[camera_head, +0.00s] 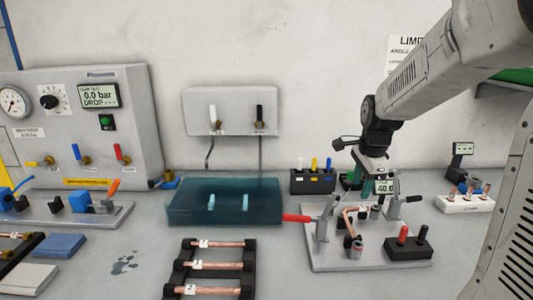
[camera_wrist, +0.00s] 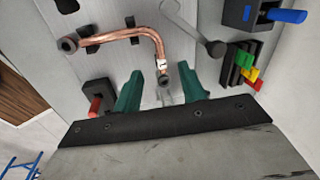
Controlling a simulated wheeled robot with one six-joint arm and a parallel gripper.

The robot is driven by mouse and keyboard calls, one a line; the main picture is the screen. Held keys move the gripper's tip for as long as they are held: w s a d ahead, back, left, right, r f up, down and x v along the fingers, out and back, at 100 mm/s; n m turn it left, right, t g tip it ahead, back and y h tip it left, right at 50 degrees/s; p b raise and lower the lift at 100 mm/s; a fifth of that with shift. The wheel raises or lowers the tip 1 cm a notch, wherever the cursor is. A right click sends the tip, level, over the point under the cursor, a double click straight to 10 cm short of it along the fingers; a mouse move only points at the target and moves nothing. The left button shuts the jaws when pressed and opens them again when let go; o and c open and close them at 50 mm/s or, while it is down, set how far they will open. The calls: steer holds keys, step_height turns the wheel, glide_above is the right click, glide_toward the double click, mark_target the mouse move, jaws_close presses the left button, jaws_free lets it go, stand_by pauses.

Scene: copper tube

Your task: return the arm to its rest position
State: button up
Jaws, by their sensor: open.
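My gripper (camera_head: 367,186) hangs over the grey bench fixture (camera_head: 325,255) at the right, with its fingers pointing down. In the wrist view its two green fingers (camera_wrist: 162,92) stand apart with nothing held between them. A bent copper tube (camera_head: 350,220) sits in the fixture below the fingers. It also shows in the wrist view (camera_wrist: 120,36), with one end near the gap between the fingertips; the exact clearance is hard to tell. My arm reaches in from the upper right of the head view.
A red-handled clamp (camera_head: 297,218) is at the fixture's left. A black block with red and black pegs (camera_head: 408,246) stands in front right. A teal water tank (camera_head: 180,208) and a rack of copper tubes (camera_head: 248,270) are left. Above the fixture, the wall area is largely clear.

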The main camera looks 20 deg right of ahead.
steer(key=s+a+r+n, duration=0.2)
steer(key=s+a+n, duration=0.6)
steer(key=s, duration=0.5)
steer(key=s+a+r+n, duration=0.2)
steer(key=s+a+n, duration=0.6)
steer(key=s+n, duration=0.4)
steer(key=shift+s+r+g+y, duration=0.3)
steer(key=shift+s+r+g, duration=0.1)
steer(key=shift+s, duration=0.05)
steer(key=shift+a, duration=0.1)
